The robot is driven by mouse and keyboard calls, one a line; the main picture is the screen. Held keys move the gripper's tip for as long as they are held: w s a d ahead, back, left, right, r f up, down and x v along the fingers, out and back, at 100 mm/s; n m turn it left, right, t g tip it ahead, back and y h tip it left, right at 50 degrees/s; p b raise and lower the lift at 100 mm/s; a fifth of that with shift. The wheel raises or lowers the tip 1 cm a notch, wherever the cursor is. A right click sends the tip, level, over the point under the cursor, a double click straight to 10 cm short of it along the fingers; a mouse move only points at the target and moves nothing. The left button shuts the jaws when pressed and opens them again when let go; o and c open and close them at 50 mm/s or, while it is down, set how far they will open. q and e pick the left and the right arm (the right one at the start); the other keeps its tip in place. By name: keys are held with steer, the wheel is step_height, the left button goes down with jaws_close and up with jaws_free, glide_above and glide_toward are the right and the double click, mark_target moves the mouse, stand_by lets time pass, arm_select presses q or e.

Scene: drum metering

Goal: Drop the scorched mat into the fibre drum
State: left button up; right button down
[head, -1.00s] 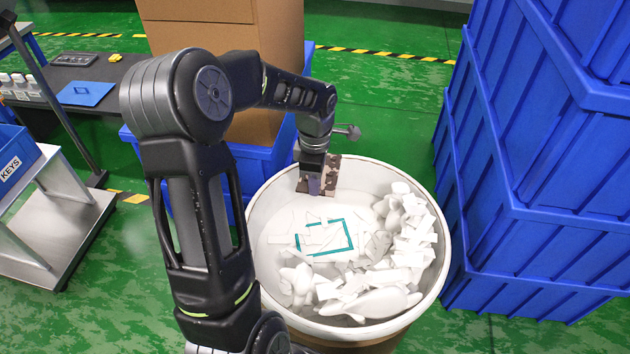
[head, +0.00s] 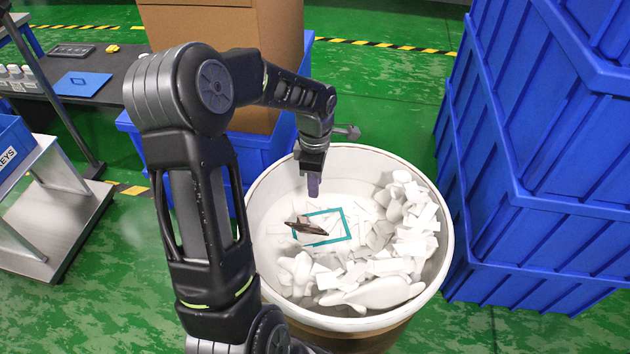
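The scorched mat (head: 306,227), a dark brown patterned piece seen nearly edge-on, is inside the fibre drum (head: 256,190), over the teal square outline (head: 345,222). It is tilted and clear of the gripper; I cannot tell whether it is falling or resting on the scraps. The drum is a wide, round, white-lined container with a brown outside. My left gripper (head: 313,187) points down inside the drum's far rim, above and apart from the mat. It has let go of the mat and is empty, its fingers seen almost in line. My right gripper is not in view.
White scraps (head: 408,225) heap along the drum's right and near sides. Stacked blue crates (head: 540,200) stand close on the right. A cardboard box (head: 270,50) on a blue bin stands behind. A steel cart (head: 60,215) is at left, with green floor between.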

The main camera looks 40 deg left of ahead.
arm_select(q)
steer(key=shift+o, duration=0.3)
step_height(320, 180, up, 8)
steer(key=shift+p, duration=0.45)
steer(key=shift+f, duration=0.15)
stand_by(0.6)
